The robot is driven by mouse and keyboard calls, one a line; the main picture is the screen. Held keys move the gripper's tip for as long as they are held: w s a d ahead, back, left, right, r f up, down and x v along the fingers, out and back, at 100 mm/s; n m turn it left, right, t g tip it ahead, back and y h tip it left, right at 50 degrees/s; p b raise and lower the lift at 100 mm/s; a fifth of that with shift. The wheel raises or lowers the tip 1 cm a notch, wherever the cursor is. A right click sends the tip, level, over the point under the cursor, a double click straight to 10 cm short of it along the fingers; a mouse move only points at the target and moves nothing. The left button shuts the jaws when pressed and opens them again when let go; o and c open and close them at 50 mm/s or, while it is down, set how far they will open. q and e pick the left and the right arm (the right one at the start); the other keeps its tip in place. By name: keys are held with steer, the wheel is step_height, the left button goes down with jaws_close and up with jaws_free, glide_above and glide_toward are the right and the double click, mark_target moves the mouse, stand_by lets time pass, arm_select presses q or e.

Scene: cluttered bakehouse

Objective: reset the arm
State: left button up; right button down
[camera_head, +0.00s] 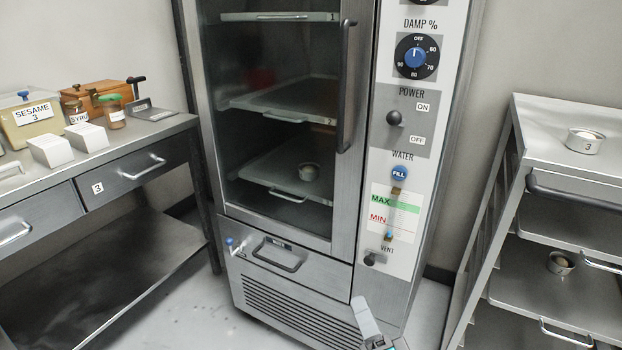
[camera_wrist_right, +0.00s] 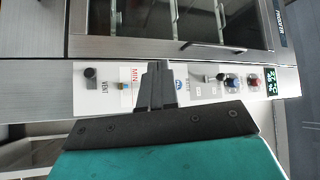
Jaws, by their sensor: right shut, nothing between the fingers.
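My right gripper (camera_wrist_right: 155,72) shows in the right wrist view with its dark fingers together and nothing between them. Behind it is the control panel (camera_wrist_right: 100,100) of the steel proofing cabinet, seen turned on its side. In the head view only a small part of my right gripper (camera_head: 378,342) shows at the bottom edge, in front of the lower part of the cabinet (camera_head: 345,278). Most of my right arm is out of the picture. My left gripper is in neither view.
A steel bench (camera_head: 150,138) with jars, boxes and drawers stands at the left. A tray rack (camera_head: 540,125) with small tins stands at the right. The cabinet's glass door (camera_head: 255,60) is shut, and its handle (camera_head: 346,85) sticks out. Some floor (camera_head: 170,285) is clear.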

steer(key=s+d+f+n+g+h+p, duration=0.1)
steer(key=s+d+f+n+g+p, duration=0.1)
steer(key=s+n, duration=0.5)
steer(key=s+d+f+n+g+h+p, duration=0.1)
steer(key=s+d+f+n+g+p, duration=0.2)
steer(key=s+n+g, duration=0.3)
steer(key=shift+s+f+n+g+p, duration=0.4)
steer(key=shift+s+f+g+p, duration=0.1)
steer(key=shift+f+g+p, duration=0.35)
steer(key=shift+d, duration=0.1)
